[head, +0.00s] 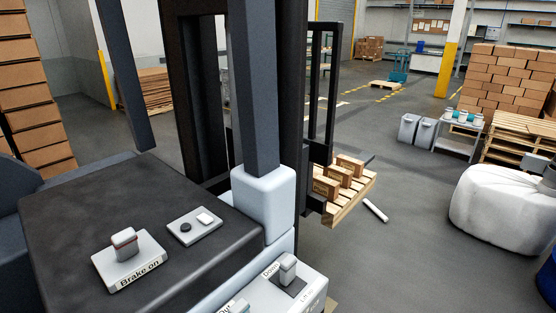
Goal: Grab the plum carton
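Three small brown cartons stand in a row on a wooden pallet (350,205) held up at the front of a forklift: a near one (326,187), a middle one (339,176) and a far one (351,164). The near carton has dark lettering on its face, too small to read surely, so I cannot tell which is the plum carton. The dark mast partly hides the pallet's left side. Neither of my grippers shows clearly in the head view.
A dark console with a "Brake on" lever (126,247) and a lever box (288,275) fill the near left. A white sack (506,210), blue drum (547,278), grey bins (416,133) and a cart (461,137) stand right. Open floor lies beyond the pallet.

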